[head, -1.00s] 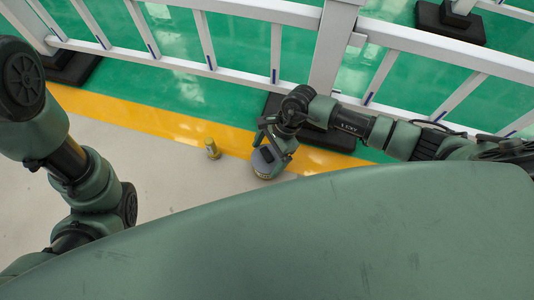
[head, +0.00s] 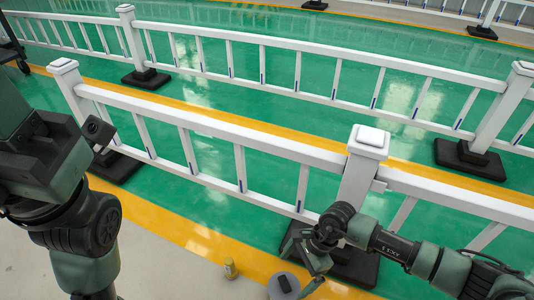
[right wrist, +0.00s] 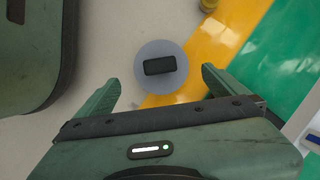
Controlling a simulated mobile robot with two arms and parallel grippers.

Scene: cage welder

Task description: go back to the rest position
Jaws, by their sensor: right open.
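My right gripper (head: 310,272) hangs low in front of the white fence in the head view. In the right wrist view its two green fingers (right wrist: 160,72) are spread wide with nothing held between them. A round grey disc-shaped object (head: 272,289) with a dark block on top stands on the floor just by the gripper. It also shows in the right wrist view (right wrist: 143,88), beyond the fingertips. My left arm fills the left side of the head view, and its fingers are not seen.
A small yellowish cylinder (head: 230,268) stands on the floor left of the disc. A white fence (head: 270,146) on black feet crosses in front, with a second fence (head: 330,60) behind. Green floor (head: 215,160) and a yellow stripe (head: 165,224) lie around them.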

